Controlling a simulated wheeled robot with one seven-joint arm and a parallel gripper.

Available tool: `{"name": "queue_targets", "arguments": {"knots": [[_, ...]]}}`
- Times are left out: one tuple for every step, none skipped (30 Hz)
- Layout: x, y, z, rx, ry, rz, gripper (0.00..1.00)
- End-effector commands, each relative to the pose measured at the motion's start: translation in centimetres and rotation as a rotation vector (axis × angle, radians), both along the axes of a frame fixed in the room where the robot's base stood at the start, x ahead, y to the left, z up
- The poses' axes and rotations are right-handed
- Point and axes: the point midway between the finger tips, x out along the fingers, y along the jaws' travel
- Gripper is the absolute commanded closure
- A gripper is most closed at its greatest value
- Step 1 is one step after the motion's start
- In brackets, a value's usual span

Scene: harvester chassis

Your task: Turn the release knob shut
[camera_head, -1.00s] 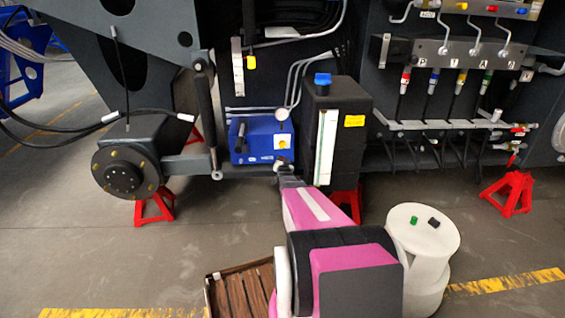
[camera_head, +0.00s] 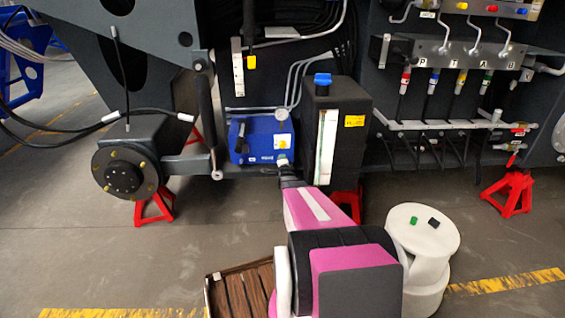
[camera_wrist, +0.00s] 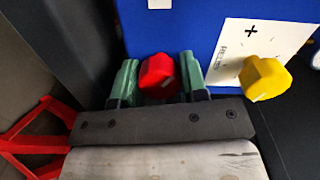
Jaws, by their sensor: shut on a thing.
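The blue pump box (camera_head: 262,140) sits low on the dark chassis, with a yellow knob (camera_head: 283,145) on its front. In the wrist view, my gripper (camera_wrist: 158,66) has one green finger on each side of a red knob (camera_wrist: 157,78) and is shut on it. The yellow knob (camera_wrist: 265,78) stands to the right of my fingers on a white plate (camera_wrist: 250,42) with a cross mark and small lettering that I cannot read. In the head view, my gripper (camera_head: 287,170) is at the box's lower right edge, and the red knob cannot be made out there.
A dark tank (camera_head: 345,130) with a white sight strip and blue cap stands right of the box. A black lever (camera_head: 240,138) and a gauge (camera_head: 281,114) are on the box. Red stands (camera_head: 155,207) support the chassis. The floor at left is open.

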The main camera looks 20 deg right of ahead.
Motion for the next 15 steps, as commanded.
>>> {"name": "queue_targets", "arguments": {"knots": [[-0.09,-0.01,-0.08,0.043,-0.009,-0.001,0.84],[-0.09,-0.01,-0.08,0.070,-0.017,-0.001,0.84],[-0.10,-0.01,-0.08,0.107,-0.027,-0.001,0.84],[-0.09,-0.01,-0.08,0.133,-0.035,0.000,0.84],[-0.09,-0.01,-0.07,0.161,-0.043,0.000,0.84],[-0.09,-0.01,-0.07,0.197,-0.054,0.000,0.84],[-0.10,-0.01,-0.07,0.224,-0.061,0.000,0.84],[-0.09,-0.01,-0.07,0.252,-0.070,-0.001,0.84],[-0.10,-0.02,-0.06,0.288,-0.080,-0.001,0.84],[-0.09,-0.02,-0.06,0.316,-0.088,-0.001,0.84],[-0.10,-0.02,-0.06,0.343,-0.096,-0.001,0.84],[-0.10,-0.02,-0.06,0.381,-0.107,-0.001,0.84],[-0.09,-0.02,-0.06,0.407,-0.115,0.000,0.84],[-0.10,-0.03,-0.06,0.435,-0.123,-0.001,0.84],[-0.10,-0.02,-0.06,0.472,-0.134,-0.001,0.84]]}}
